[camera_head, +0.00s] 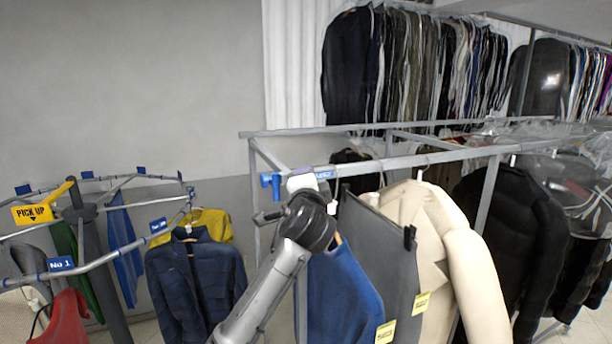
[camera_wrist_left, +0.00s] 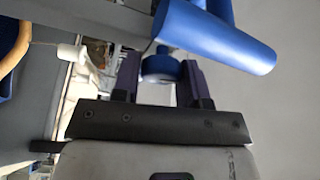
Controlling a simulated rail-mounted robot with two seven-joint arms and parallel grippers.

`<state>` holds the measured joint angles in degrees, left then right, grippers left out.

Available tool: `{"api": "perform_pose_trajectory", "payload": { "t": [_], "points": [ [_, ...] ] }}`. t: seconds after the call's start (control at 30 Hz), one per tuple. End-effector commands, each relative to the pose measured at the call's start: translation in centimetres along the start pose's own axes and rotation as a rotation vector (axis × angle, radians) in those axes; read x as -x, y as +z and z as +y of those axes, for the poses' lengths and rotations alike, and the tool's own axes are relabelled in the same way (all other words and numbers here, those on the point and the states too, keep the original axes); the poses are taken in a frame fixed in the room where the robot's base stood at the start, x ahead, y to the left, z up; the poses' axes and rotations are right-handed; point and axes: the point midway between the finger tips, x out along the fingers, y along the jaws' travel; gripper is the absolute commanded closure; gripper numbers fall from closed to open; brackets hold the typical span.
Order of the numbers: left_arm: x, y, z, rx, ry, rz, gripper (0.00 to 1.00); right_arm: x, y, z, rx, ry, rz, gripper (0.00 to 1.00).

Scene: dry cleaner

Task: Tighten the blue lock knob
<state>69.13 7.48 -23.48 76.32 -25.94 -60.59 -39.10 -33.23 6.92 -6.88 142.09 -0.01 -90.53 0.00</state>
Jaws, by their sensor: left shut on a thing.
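The blue lock knob (camera_wrist_left: 158,68) shows in the left wrist view as a short round blue piece between the two dark fingers. My left gripper (camera_wrist_left: 158,76) is shut on it, with one finger on each side. A larger blue cylinder (camera_wrist_left: 220,40) lies just above and right of the knob. In the head view my left gripper (camera_head: 299,176) is at the near end of the grey rail, beside blue fittings (camera_head: 268,181). The wrist hides its fingertips and the knob there. My right gripper is in neither view.
Hung clothes surround the arm: a blue garment (camera_head: 342,296), a grey one (camera_head: 385,255) and a cream coat (camera_head: 440,240) on the right. A carousel rail (camera_head: 110,258) with a navy jacket (camera_head: 195,280) is on the left. The wall behind is bare.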

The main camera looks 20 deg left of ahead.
Motion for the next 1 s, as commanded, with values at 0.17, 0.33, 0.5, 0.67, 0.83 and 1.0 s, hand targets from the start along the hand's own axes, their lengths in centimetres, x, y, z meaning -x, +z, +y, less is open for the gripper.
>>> {"api": "perform_pose_trajectory", "payload": {
  "t": [0.17,0.33,0.5,0.67,0.83,1.0],
  "points": [
    [0.06,-0.11,-0.16,-0.107,0.041,0.002,0.84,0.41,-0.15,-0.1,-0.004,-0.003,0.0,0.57],
    [0.04,-0.07,-0.14,-0.178,0.071,0.001,0.84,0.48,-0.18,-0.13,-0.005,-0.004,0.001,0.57],
    [0.05,-0.08,-0.1,-0.221,0.088,0.001,0.84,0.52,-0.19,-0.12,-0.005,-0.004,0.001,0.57],
    [0.05,-0.09,-0.07,-0.24,0.096,0.001,0.84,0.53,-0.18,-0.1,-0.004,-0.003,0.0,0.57],
    [0.05,-0.09,-0.04,-0.244,0.099,0.001,0.83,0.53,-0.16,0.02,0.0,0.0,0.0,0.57],
    [0.05,-0.09,-0.04,-0.244,0.099,0.001,0.84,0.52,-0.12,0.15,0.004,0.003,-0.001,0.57]
  ]
}}
